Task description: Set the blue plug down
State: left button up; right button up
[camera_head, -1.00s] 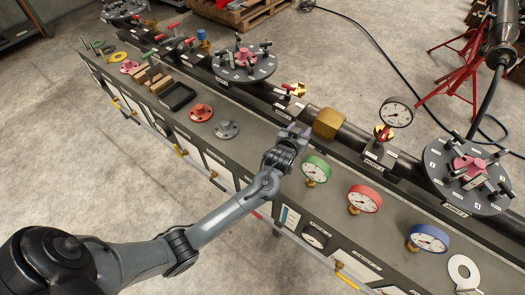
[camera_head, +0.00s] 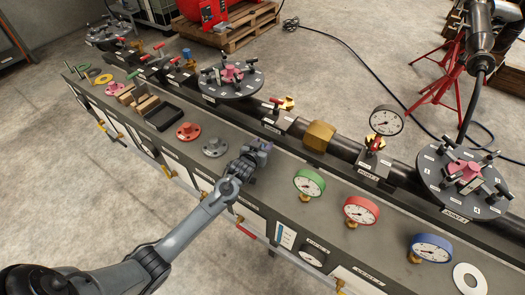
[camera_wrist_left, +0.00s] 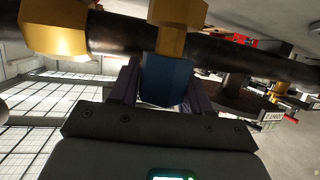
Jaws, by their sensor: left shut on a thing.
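My left gripper (camera_head: 262,147) is over the bench, right of the grey flange and left of the green gauge. In the left wrist view its purple fingers are shut on the blue plug (camera_wrist_left: 167,82), one on each side. A brass piece (camera_wrist_left: 178,28) lines up with the blue plug in that view; I cannot tell whether they are joined. The head view does not clearly show the held plug, nor whether it touches the bench. My right gripper is not in view.
The grey flange (camera_head: 215,147) and red flange (camera_head: 188,131) lie left of the gripper. Green (camera_head: 309,182), red (camera_head: 361,211) and blue (camera_head: 430,247) gauges stand to its right. The dark pipe with a brass block (camera_head: 318,135) runs behind. Some bench top between gripper and green gauge is clear.

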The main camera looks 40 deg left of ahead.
pick_arm(q)
jog(key=shift+f+b, duration=0.3)
jog(key=shift+f, duration=1)
jog(key=shift+f, duration=0.1)
jog(key=o, duration=1.2)
